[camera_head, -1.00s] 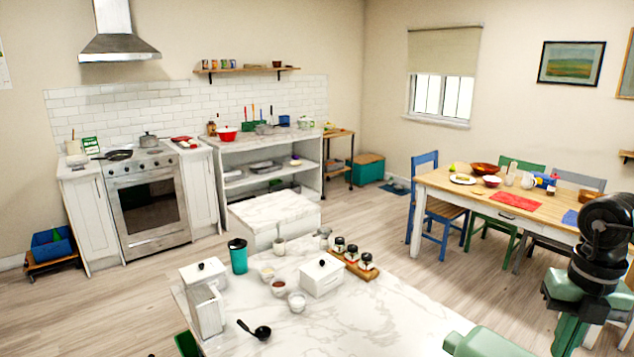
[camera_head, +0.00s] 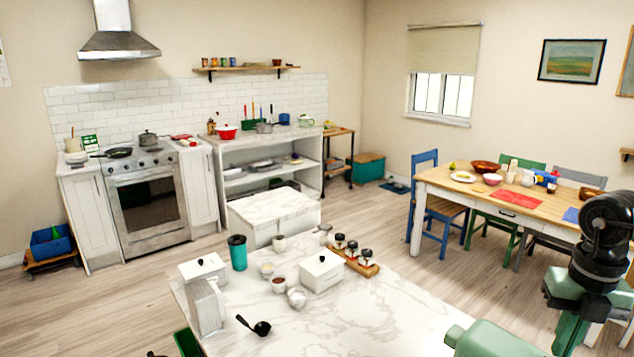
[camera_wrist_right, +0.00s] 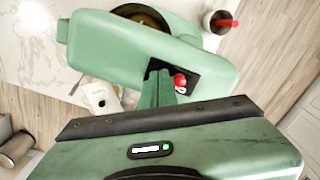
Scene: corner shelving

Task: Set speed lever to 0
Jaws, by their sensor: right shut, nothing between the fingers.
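A mint-green machine with a rounded body (camera_wrist_right: 95,35) stands on the marble counter; part of what looks like the same body (camera_head: 495,341) shows at the bottom edge of the head view. On its side is a black panel with a small red knob (camera_wrist_right: 180,80), which looks like the speed lever. My right gripper (camera_wrist_right: 158,76) is shut and empty, with its green fingers just left of the red knob. I cannot tell whether they touch it. Scale marks are not legible. In the head view my right gripper (camera_head: 570,325) is at the lower right, its tips cut off. My left gripper is out of view.
The marble counter (camera_head: 370,310) carries a white lidded box (camera_head: 322,271), small bowls, a black ladle (camera_head: 255,326), a teal cup (camera_head: 237,253) and a wooden rack of jars (camera_head: 365,268). A dining table (camera_head: 440,183) with chairs stands behind at right.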

